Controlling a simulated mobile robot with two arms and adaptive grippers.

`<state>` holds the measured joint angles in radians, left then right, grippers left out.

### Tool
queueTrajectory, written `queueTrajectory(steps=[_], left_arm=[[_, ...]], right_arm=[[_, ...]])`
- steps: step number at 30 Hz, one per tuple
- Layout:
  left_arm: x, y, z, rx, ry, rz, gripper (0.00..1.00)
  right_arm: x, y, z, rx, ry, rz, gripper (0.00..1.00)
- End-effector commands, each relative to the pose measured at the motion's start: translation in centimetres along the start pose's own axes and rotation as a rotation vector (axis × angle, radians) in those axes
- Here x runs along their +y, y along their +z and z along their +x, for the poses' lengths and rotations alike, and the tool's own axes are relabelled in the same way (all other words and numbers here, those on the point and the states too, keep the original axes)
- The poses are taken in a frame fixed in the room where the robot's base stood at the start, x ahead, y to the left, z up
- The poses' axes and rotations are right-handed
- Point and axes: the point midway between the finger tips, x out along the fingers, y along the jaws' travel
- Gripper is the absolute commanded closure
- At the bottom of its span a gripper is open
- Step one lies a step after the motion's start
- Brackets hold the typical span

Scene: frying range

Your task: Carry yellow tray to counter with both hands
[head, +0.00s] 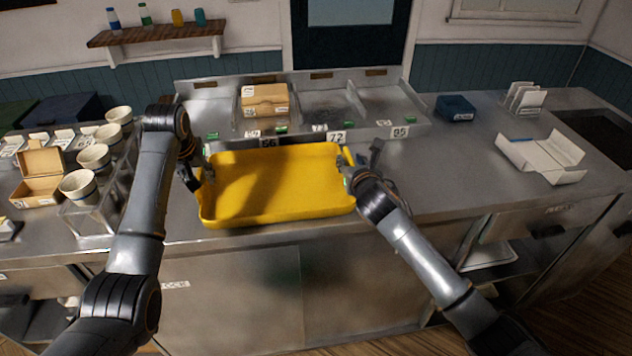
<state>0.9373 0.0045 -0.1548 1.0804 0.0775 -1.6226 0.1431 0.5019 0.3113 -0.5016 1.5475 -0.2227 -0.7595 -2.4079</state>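The yellow tray (280,205) is a shallow rectangle and looks empty. It is at the middle of the steel counter (450,190), with its front side at the counter's front edge. I cannot tell whether it rests on the counter or is held just above it. My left gripper (205,172) is at the tray's left rim, and its fingers are partly hidden by the arm and wrist. My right gripper (347,168) is at the tray's right rim, with a finger against the rim. Whether either is shut on the rim is not clear.
Behind the tray is a steel rack (355,100) with numbered tags and a cardboard box (265,98). Cups (93,157) and an open box (40,178) stand at left. A white open carton (540,155) and a blue box (455,108) are at right. Counter between tray and carton is clear.

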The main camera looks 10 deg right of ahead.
Motion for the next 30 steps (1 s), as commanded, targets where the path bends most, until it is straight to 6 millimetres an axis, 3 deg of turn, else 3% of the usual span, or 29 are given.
queueTrajectory(steps=[8, 21, 30], left_arm=[[0.1, -0.2, -1.6, 0.005, 0.003, 0.001, 0.63], [0.0, -0.1, -10.2, 0.004, 0.001, 0.000, 0.63], [0.0, 0.0, -12.0, 0.000, 0.000, 0.000, 0.63]], right_arm=[[0.2, 0.0, 0.0, 0.000, 0.003, 0.001, 0.65], [0.2, -0.1, 0.0, 0.000, 0.004, 0.001, 0.65], [0.2, -0.1, -0.6, -0.001, 0.005, -0.001, 0.65]])
